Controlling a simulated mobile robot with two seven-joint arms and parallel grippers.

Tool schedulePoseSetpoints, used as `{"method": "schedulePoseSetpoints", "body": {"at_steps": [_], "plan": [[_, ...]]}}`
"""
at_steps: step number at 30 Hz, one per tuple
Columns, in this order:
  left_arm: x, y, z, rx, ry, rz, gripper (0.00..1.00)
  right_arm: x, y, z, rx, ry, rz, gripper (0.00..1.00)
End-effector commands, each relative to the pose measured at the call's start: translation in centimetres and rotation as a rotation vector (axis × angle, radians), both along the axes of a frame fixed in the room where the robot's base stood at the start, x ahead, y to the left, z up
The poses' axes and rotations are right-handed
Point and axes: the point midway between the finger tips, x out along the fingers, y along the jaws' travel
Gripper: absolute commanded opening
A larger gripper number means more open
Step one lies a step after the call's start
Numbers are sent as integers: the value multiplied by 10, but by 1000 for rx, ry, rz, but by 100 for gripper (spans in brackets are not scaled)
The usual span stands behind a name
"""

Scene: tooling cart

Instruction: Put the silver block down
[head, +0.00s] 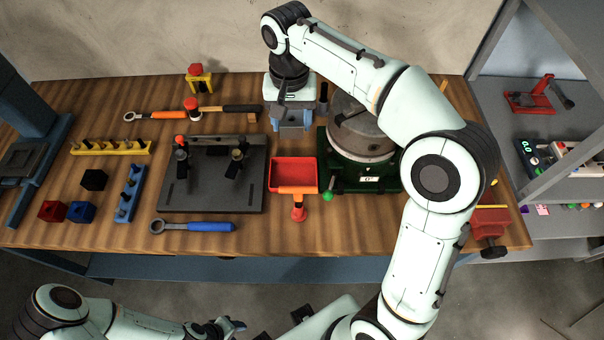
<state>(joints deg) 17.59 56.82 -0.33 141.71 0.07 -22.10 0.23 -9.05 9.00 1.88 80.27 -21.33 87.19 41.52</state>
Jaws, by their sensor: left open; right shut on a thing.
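My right gripper (291,122) hangs pointing down over the back middle of the wooden bench, between the hammers and the round-topped green machine. It is shut on a greyish piece, which I take to be the silver block; the fingers and wrist hide most of it. I cannot tell whether the piece touches the bench. My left gripper (232,325) is low in front of the bench, open and empty, away from everything on top.
The bench (330,235) holds a dark clamp plate (215,195), a red bin (292,172), a green machine (365,185), a yellow rack (110,147), a blue rack (131,194), several coloured cubes and a blue-handled wrench (195,226). Bare wood shows along the front edge.

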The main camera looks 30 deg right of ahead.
Motion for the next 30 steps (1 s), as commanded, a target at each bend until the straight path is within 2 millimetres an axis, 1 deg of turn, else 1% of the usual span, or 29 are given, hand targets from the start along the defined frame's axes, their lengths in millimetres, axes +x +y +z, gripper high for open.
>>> {"method": "schedulePoseSetpoints", "body": {"at_steps": [2,5,9,15,19,25,30], "plan": [[-4,0,-5,0,4,1,43,-1,0,-13,-1,3,0,18],[-9,0,-13,0,10,1,43,-2,0,-37,-1,6,0,18],[-15,0,-23,1,17,0,43,-2,0,-76,-1,6,0,18],[-20,0,-32,0,23,1,43,-1,0,-126,0,6,0,18],[-22,0,-34,0,25,0,43,-1,0,-147,1,3,0,18],[-23,0,-36,0,26,1,43,0,0,-163,0,2,0,18],[-24,0,-40,0,28,0,43,-1,0,-190,-1,3,0,18]]}}
